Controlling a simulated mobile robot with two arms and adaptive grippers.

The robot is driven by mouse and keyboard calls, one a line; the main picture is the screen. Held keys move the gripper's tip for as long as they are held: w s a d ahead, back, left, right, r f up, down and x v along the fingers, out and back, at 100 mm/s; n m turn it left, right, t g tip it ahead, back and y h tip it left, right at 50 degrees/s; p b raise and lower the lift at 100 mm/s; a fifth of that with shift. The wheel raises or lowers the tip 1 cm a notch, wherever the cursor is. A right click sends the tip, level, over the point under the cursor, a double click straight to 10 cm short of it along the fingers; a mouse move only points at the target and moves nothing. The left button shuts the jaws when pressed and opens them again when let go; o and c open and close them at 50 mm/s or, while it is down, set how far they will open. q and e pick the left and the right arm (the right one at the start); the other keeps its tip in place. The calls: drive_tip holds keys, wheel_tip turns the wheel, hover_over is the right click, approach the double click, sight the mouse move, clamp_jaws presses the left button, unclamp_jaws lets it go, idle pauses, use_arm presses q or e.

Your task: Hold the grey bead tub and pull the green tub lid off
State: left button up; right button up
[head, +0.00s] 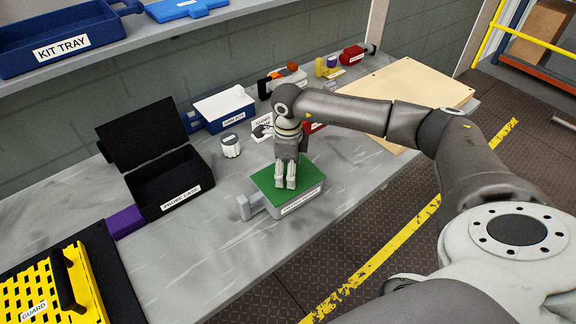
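The grey bead tub (311,202) stands on the grey workbench, with a label on its front wall and a grey handle (245,207) on its left side. The green tub lid (266,183) sits flat on top of it. My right gripper (286,187) points down over the middle of the lid, its fingertips at or just above the surface. The fingers are close together and hide that part of the lid, so I cannot tell whether they grip anything. My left gripper is not in view.
An open black case (170,187) stands left of the tub, with a white-and-grey knob-like part (231,146) behind. A yellow guard (60,290) lies at the lower left. A tan board (425,88) lies at the back right. The bench front-left of the tub is clear.

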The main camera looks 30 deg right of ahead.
drive_tip(key=c, duration=1.1)
drive_tip(key=o, duration=1.1)
